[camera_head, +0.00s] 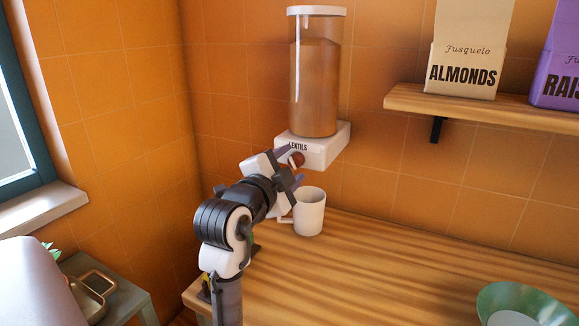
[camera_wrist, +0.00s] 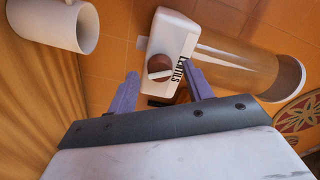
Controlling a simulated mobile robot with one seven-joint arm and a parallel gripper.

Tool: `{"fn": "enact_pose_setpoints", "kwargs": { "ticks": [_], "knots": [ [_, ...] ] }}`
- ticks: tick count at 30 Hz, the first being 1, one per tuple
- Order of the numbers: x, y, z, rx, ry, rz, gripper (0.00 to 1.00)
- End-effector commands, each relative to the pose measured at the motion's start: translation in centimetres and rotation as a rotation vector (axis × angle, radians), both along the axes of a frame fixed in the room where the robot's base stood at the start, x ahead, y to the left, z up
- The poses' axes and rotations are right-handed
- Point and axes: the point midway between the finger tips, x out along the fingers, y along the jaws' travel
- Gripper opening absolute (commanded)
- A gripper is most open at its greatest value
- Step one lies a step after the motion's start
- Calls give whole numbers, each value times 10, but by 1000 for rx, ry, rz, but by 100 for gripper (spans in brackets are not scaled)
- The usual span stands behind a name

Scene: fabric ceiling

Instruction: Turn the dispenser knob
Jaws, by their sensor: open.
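The lentil dispenser (camera_head: 317,90) hangs on the orange tiled wall, a clear container filled with brown lentils above a white base (camera_head: 325,149) marked LENTILS. Its round reddish-brown knob (camera_head: 297,159) is on the base's front. In the wrist view the knob (camera_wrist: 159,68) shows a lighter bar across its face. My gripper (camera_head: 290,166) is close in front of the knob. In the wrist view its two purple fingers (camera_wrist: 160,88) are spread apart, with the knob ahead of and roughly between them. I cannot tell whether a finger touches it.
A white mug (camera_head: 309,212) stands upright on the wooden counter (camera_head: 400,270) below the dispenser. A wooden shelf (camera_head: 480,107) at right holds an ALMONDS package (camera_head: 466,70) and a purple package (camera_head: 560,75). A green bowl (camera_head: 520,300) is at the lower right; the counter between is clear.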

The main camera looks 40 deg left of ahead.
Motion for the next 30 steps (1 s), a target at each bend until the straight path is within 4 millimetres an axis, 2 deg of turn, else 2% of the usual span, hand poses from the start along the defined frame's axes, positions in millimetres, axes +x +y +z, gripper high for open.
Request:
{"fn": "enact_pose_setpoints", "kwargs": {
  "ticks": [5, 12, 18, 24, 30],
  "knots": [
    [-28, -6, -3, 3, -2, 4, 51],
    [-83, -19, -3, 4, -2, 6, 51],
    [-116, -27, -1, 1, -1, 3, 51],
    [-129, -31, 0, 1, 0, 1, 51],
    [-130, -31, 0, 0, 0, 0, 51]
  ]
}}
